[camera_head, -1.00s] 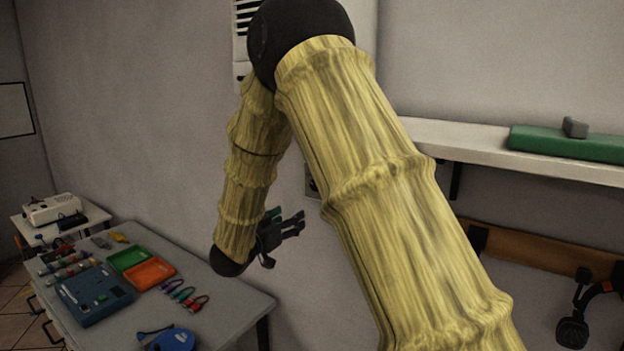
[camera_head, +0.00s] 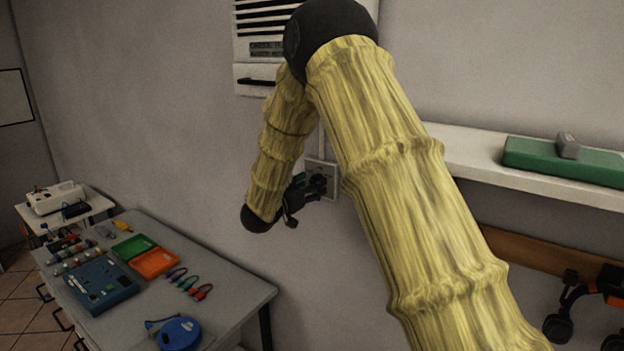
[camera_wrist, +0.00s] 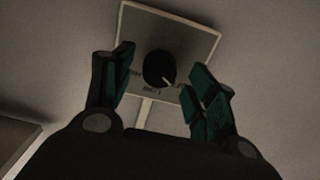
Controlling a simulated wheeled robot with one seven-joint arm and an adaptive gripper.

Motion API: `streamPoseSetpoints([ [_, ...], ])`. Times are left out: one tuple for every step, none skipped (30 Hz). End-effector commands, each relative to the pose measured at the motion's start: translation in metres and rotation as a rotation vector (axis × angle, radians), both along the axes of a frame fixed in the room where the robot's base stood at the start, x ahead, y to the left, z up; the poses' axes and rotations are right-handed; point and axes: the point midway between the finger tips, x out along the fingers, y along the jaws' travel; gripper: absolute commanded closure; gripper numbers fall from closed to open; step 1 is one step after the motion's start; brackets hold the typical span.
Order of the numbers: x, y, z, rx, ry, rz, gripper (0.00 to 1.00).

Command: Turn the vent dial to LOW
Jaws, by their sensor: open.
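The vent dial (camera_wrist: 157,67) is a round black knob on a square grey plate (camera_wrist: 187,33) on the wall. Its white pointer line points to the lower right in the wrist view. Small lettering shows left of the knob and below it; the lower word appears to read LOW, though blurred. My gripper (camera_wrist: 162,64) is open, its fingers on either side of the knob in the picture. I cannot tell whether they touch it. In the head view my gripper (camera_head: 308,187) is in front of the wall plate (camera_head: 324,170) and partly hides it; the dial is not clear there.
A white louvred vent unit (camera_head: 268,45) hangs above the plate. A shelf (camera_head: 470,160) with a green case (camera_head: 560,160) is at right. A grey worktable (camera_head: 225,275) with trays and tools stands lower left. The wall around the plate is mostly bare.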

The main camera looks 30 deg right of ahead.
Motion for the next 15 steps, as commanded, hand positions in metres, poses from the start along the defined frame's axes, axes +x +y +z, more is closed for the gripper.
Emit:
streamPoseSetpoints([
  [0.0015, -0.0035, 0.0015, 0.000, 0.000, 0.000, 0.43],
  [0.0022, -0.0050, 0.0014, 0.000, 0.000, 0.000, 0.43],
  [0.0028, -0.0066, 0.0010, 0.000, 0.000, 0.000, 0.43],
  [0.0031, -0.0076, 0.0008, 0.000, 0.000, 0.000, 0.43],
  [0.0034, -0.0083, 0.0005, 0.000, 0.000, 0.000, 0.43],
  [0.0036, -0.0089, 0.0002, 0.000, 0.000, 0.000, 0.43],
  [0.0037, -0.0093, 0.0000, 0.000, 0.000, 0.000, 0.43],
  [0.0038, -0.0094, -0.0001, 0.000, 0.000, 0.000, 0.43],
  [0.0038, -0.0095, -0.0003, 0.000, 0.000, 0.000, 0.43],
  [0.0038, -0.0095, -0.0004, 0.000, 0.000, 0.000, 0.43],
  [0.0038, -0.0095, -0.0004, 0.000, 0.000, 0.000, 0.43],
  [0.0038, -0.0094, -0.0004, 0.000, 0.000, 0.000, 0.43],
  [0.0038, -0.0094, -0.0004, 0.000, 0.000, 0.000, 0.43],
  [0.0038, -0.0094, -0.0004, 0.000, 0.000, 0.000, 0.45],
  [0.0038, -0.0094, -0.0003, 0.000, 0.000, 0.000, 0.52],
])
